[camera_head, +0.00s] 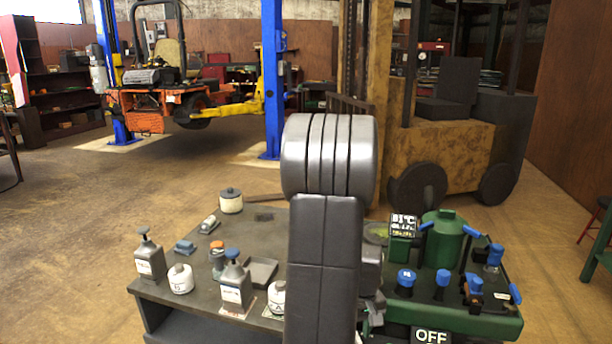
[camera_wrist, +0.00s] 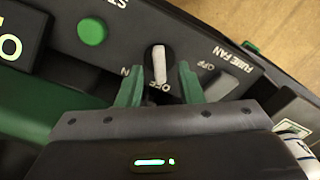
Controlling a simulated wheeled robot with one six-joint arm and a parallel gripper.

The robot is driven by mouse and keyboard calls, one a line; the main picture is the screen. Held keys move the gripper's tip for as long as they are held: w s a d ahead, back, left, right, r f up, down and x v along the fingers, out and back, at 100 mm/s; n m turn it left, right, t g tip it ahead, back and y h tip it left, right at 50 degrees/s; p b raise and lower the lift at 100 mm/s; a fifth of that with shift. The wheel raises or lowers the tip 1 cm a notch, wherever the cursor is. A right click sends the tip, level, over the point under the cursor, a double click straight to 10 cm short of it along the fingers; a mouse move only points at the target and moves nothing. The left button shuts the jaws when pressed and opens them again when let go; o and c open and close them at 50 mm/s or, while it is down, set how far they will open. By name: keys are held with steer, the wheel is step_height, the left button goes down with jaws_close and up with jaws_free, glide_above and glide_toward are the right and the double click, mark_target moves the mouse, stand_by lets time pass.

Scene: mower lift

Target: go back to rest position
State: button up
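In the wrist view, my gripper (camera_wrist: 160,67) has its two green fingers apart, one on each side of a white knob (camera_wrist: 158,59) on a dark control panel (camera_wrist: 110,60). Nothing is clamped between the fingers; I cannot tell whether a finger touches the knob. The knob stands nearly upright in the picture, with an OFF label below it.
A green button (camera_wrist: 92,32) and a FUME FAN label are near the knob. A dark bench (camera_head: 190,305) holds several bottles and jars left of my arm. Floor at left is clear.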

steer(key=shift+f, duration=0.35)
step_height(320, 180, up, 14)
steer(key=p, duration=0.2)
step_height(320, 180, down, 14)
steer(key=shift+b, duration=1.05)
steer(key=shift+m, duration=0.3)
steer(key=m, duration=0.5)
steer(key=shift+d, duration=0.15)
steer(key=m, duration=0.6)
steer(key=shift+s+d+m+p, duration=0.1)
steer(key=shift+m+p, duration=0.2)
steer(key=shift+p, duration=0.1)
step_height(320, 180, up, 7)
steer(key=shift+p, duration=0.35)
